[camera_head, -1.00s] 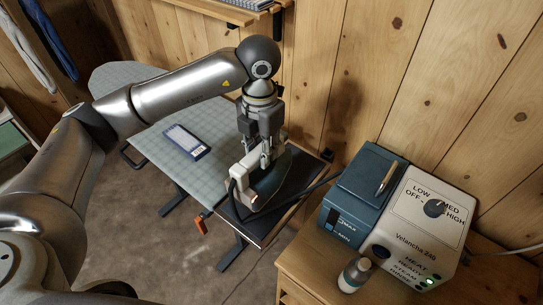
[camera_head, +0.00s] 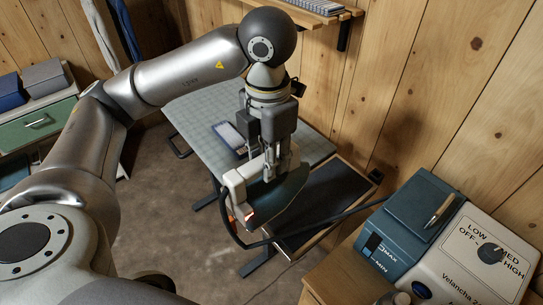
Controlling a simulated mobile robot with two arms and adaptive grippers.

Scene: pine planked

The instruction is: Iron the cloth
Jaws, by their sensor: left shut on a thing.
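My left gripper (camera_head: 281,158) is shut on the white handle of the iron (camera_head: 236,183). The iron has a dark soleplate and a small orange-red light, and a dark hose runs from it toward the steam station (camera_head: 474,254) at the right. It appears in front of a black rest tray (camera_head: 338,193) at the near end of the ironing board (camera_head: 193,113); I cannot tell whether it touches it. The board has a grid-patterned cover. A blue-and-white cloth (camera_head: 230,135) lies folded or flat on it, partly behind the gripper. My right gripper is not in view.
The steam station with its blue tank (camera_head: 412,216) and dial stands on a wooden cabinet (camera_head: 345,279). A plank wall runs behind the board, with a shelf (camera_head: 312,14) above. A green drawer unit (camera_head: 38,122) stands at the far left. Floor is open left of the board.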

